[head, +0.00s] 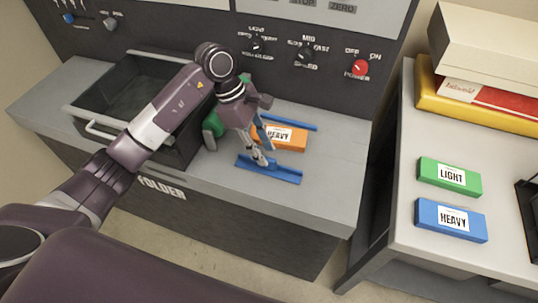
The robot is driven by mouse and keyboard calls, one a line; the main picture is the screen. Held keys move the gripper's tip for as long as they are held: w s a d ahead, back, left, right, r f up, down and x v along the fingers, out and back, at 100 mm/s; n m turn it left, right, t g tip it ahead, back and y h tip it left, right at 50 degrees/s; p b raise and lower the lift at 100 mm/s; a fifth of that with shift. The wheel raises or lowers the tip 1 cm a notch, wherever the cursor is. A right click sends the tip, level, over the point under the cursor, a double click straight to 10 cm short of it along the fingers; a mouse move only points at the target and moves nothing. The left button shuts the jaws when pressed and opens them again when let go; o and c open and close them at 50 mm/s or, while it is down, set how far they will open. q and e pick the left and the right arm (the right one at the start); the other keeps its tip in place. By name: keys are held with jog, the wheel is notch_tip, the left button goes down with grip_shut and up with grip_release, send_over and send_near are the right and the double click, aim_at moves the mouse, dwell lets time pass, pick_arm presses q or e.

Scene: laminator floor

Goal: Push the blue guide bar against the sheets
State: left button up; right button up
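A blue guide bar (282,174) lies on the grey folder top, at its front. A second blue bar (291,122) lies farther back. An orange block labelled HEAVY (291,136) lies between the two bars, with a strip of bare top visible between it and the front bar. My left gripper (264,160) points down, its fingertips at the front bar, seemingly touching it. The fingers look close together, but I cannot tell whether they are shut or hold the bar. The gripper hides the left part of the orange block. My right gripper is not in view.
A black tray with a grey handle (104,133) is at the left, under my arm. A green part (212,128) sits beside the gripper. Knobs and a red power switch (360,67) are on the panel behind. The side table holds green LIGHT (433,184) and blue HEAVY (430,223) boxes.

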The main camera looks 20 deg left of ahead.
aim_at(268, 158)
pick_arm(q)
jog(key=shift+p+x, duration=0.4)
jog(key=shift+x, duration=1.5)
jog(key=shift+w, duration=0.1)
grip_shut()
